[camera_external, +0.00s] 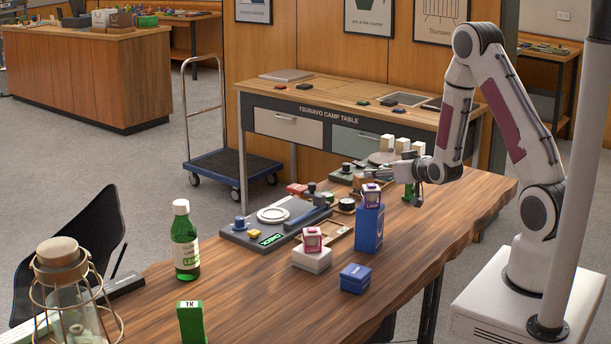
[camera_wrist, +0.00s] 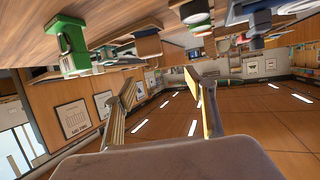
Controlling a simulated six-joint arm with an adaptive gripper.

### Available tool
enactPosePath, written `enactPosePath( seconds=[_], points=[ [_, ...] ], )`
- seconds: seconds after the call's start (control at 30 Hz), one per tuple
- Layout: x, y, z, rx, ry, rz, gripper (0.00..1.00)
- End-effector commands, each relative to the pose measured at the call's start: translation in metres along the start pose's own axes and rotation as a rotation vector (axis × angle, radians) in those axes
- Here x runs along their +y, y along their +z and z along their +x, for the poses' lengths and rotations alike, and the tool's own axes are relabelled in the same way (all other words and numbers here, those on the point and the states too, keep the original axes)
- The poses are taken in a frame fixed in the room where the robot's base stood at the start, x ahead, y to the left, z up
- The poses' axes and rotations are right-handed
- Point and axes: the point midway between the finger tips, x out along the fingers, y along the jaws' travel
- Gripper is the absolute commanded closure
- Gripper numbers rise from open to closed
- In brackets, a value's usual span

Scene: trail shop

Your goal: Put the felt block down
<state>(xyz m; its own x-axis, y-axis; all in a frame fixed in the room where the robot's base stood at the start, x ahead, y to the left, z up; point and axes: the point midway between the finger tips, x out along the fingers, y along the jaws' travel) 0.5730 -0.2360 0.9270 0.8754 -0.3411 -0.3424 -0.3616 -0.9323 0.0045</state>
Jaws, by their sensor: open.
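My gripper (camera_wrist: 163,92) is open in the wrist view, with nothing between its two fingers. In the external view it points left above the far part of the wooden table (camera_external: 450,215). I cannot tell for sure which object is the felt block. A tall blue block (camera_external: 369,228) stands upright in front of my gripper with a small pink and white cube (camera_external: 371,195) on top. A white block (camera_external: 312,258) bears a similar pink cube (camera_external: 312,239). A low blue block (camera_external: 355,278) lies nearer the front edge.
A green bottle (camera_external: 185,241), a green box (camera_external: 191,322) and a wire lantern (camera_external: 62,262) stand at the left. Several pale blocks (camera_external: 387,143) are behind my gripper. The table's right end is clear.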

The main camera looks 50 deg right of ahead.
Motion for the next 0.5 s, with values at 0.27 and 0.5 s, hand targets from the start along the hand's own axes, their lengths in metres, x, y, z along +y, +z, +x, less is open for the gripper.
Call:
enactPosePath(
  seconds=[0.27, 0.5],
  points=[
    [-0.028, -0.033, -0.025, -0.081, -0.038, -0.023, 0.45],
    [-0.051, -0.054, -0.056, -0.159, -0.070, -0.045, 0.45]
  ],
)
